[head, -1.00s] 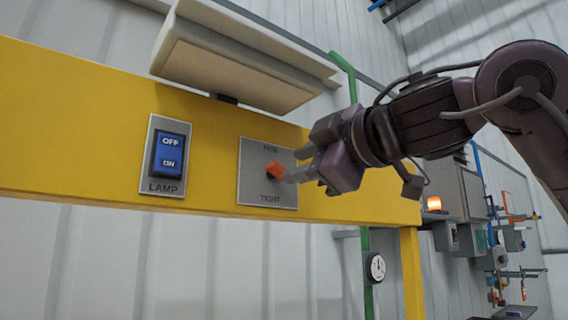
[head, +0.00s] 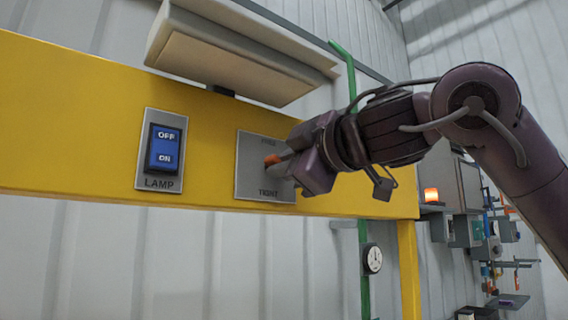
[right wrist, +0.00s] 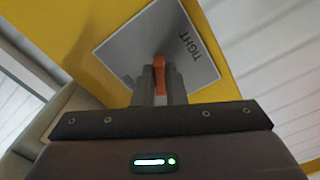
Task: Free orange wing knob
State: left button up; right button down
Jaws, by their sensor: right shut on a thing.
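The orange wing knob (head: 271,160) sits on a grey plate (head: 250,183) on the yellow beam. The plate reads "FREE" at its top and "TIGHT" at its bottom. My right gripper (head: 280,165) is shut on the knob, its arm coming in from the right. In the right wrist view the orange knob (right wrist: 159,76) shows between the two grey fingers (right wrist: 159,84), with the word TIGHT on the plate beyond. The fingers and gripper body hide part of the knob and plate. My left gripper is not in view.
A blue OFF/ON lamp switch (head: 164,150) is on the beam (head: 70,125) to the left. A pale box-shaped lamp housing (head: 240,55) overhangs the plate from above. A green pole (head: 363,270) with a round gauge (head: 372,259) stands behind at right.

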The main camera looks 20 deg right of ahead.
jog(key=shift+a+f+n+p, duration=0.1)
jog(key=shift+n+p, duration=4.5)
jog(key=shift+n, duration=6.6)
jog(key=shift+f, duration=0.1)
jog(key=c, duration=1.5)
grip_release()
jog(key=shift+r, duration=0.2)
